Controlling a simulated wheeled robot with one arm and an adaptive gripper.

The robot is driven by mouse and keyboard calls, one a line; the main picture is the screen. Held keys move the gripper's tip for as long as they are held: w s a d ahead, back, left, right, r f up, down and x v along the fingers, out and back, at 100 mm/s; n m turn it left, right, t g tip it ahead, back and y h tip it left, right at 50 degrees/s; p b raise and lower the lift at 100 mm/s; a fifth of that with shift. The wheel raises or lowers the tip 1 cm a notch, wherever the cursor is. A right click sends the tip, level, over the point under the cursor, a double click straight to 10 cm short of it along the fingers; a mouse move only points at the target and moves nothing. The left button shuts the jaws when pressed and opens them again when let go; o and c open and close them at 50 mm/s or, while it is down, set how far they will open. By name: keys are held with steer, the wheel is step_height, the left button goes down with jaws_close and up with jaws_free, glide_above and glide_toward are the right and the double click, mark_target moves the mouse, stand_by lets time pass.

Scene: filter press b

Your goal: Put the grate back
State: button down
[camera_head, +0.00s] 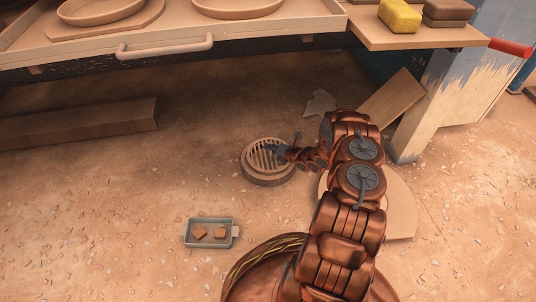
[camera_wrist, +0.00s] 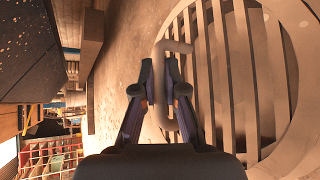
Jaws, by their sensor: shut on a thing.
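The round slatted grate (camera_head: 264,155) is on the floor in the middle of the head view, inside or on a thick round collar (camera_head: 268,181). In the wrist view its slats (camera_wrist: 221,75) fill the right side, with a pale ring (camera_wrist: 303,95) curving round them. A bent bar handle (camera_wrist: 160,115) stands out from the slats. My gripper (camera_wrist: 161,72) is shut on this handle, one finger to each side. In the head view my gripper (camera_head: 279,150) reaches in from the right over the grate. I cannot tell whether the grate sits fully down in the collar.
A small tray (camera_head: 190,240) with two brown pieces lies front left. A long beam (camera_head: 78,122) lies at left. A bench with a handled drawer (camera_head: 166,47) overhangs the back. A leaning board (camera_head: 391,97) and a leg stand right. Floor left of the grate is clear.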

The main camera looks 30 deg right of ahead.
steer(key=shift+w+d+f, duration=0.1)
steer(key=shift+w, duration=0.7)
steer(key=shift+s+f+b, duration=0.1)
steer(key=shift+f+b, duration=1.05)
steer(key=shift+f, duration=0.5)
steer(key=shift+f, duration=0.15)
steer(key=c, duration=1.2)
jaws_free()
steer(key=shift+r, duration=0.2)
steer(key=shift+s+d+r, duration=0.1)
steer(key=shift+s+r, duration=0.05)
steer(key=shift+s, duration=0.15)
steer(key=p+v, duration=0.4)
steer(key=v, duration=0.7)
steer(key=shift+p, duration=0.4)
steer(key=shift+s, duration=0.15)
